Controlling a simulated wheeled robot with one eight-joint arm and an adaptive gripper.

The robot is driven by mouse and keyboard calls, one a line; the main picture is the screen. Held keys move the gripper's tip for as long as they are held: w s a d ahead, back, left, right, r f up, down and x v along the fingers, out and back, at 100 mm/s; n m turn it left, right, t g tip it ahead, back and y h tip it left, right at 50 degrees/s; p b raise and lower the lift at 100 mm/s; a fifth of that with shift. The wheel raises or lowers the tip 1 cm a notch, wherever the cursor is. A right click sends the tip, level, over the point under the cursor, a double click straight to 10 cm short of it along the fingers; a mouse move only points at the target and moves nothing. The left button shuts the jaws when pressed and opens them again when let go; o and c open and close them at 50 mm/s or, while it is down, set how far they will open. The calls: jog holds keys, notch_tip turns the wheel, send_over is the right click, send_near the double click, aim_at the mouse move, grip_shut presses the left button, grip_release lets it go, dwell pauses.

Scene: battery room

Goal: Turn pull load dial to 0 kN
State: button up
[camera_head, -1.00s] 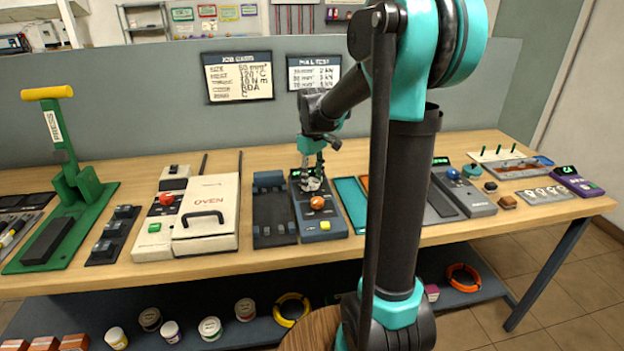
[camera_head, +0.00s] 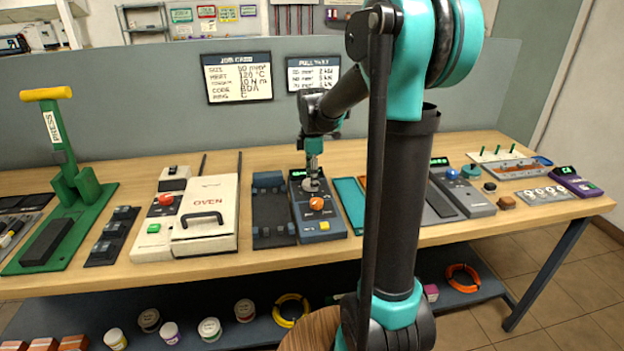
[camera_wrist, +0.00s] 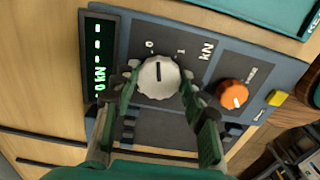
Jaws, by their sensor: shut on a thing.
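The pull load dial (camera_wrist: 159,77) is a round light-grey knob with a dark pointer line, on a blue-grey panel (camera_wrist: 215,60). In the wrist view its pointer points up the picture, between the 0 and 1 marks and nearer to 0. A green-lit display (camera_wrist: 98,60) beside it shows "0 kN" and several dashes. My gripper (camera_wrist: 161,79) is shut on the dial, one finger on each side. In the head view my gripper (camera_head: 313,176) stands over the dial at the back of the tester (camera_head: 322,227); the fingers partly hide the dial there.
An orange knob (camera_wrist: 235,94) and a yellow button (camera_wrist: 277,98) sit on the same panel near the dial. A dark fixture (camera_head: 272,236) stands to the left and a teal tray (camera_head: 350,198) to the right. The grey partition (camera_head: 150,130) rises behind.

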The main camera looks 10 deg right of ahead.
jog(key=shift+w+n, duration=0.1)
jog(key=shift+n, duration=1.2)
jog(key=o, duration=1.2)
jog(key=shift+c, duration=0.2)
notch_tip(320, 180, up, 12)
